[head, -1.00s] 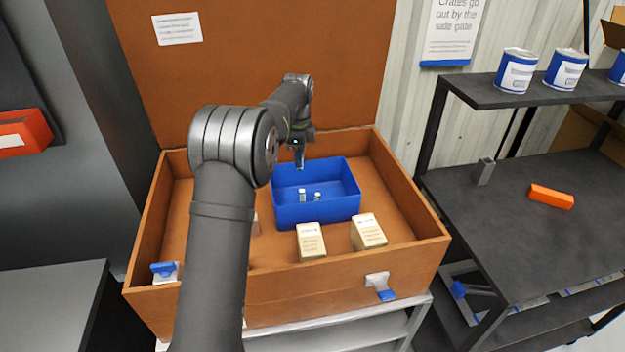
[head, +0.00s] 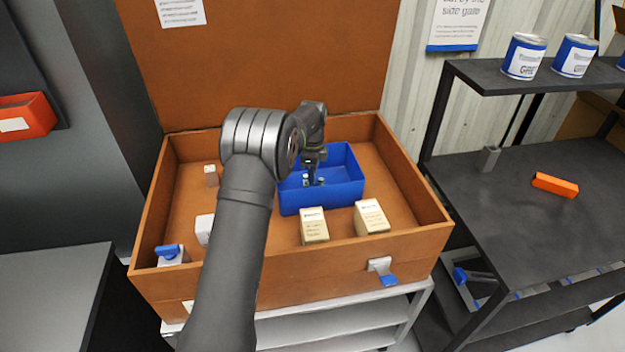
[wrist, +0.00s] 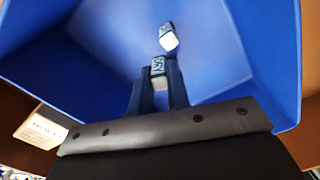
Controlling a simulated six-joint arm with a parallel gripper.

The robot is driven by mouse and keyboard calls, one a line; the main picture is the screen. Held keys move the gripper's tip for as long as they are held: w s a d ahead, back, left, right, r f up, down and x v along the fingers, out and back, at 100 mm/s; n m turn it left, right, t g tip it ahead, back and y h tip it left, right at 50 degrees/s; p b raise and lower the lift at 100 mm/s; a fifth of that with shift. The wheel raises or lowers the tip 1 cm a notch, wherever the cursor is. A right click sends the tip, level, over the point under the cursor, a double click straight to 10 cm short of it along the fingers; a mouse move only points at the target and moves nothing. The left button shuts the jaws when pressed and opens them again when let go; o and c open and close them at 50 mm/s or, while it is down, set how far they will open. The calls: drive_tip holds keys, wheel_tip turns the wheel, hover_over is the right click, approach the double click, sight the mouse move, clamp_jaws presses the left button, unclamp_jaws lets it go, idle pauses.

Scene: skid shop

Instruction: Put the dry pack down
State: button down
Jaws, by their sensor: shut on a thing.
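My gripper (head: 313,182) reaches down inside the blue bin (head: 338,196). In the wrist view, my gripper (wrist: 159,76) is shut on a small white and dark-green pack (wrist: 158,68), the dry pack, whose lettering is only partly legible. A second small pack (wrist: 168,38) of the same kind is just beyond it, inside the bin. In the head view the fingers partly hide the packs. I cannot tell whether the held pack touches the bin floor.
The bin stands in an open brown crate (head: 215,280) with a raised lid. Two cream boxes (head: 314,228) (head: 371,218) stand before the bin; small white blocks (head: 211,175) (head: 204,229) are at the left. A dark shelf (head: 535,200) with cans is at the right. The crate's left floor has free room.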

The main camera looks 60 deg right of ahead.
drive_tip(key=shift+f, duration=1.65)
drive_tip(key=shift+f, duration=0.2)
drive_tip(key=c, duration=1.4)
unclamp_jaws()
drive_tip(key=shift+r, duration=0.1)
wheel_tip(320, 180, up, 12)
drive_tip(key=shift+r, duration=0.1)
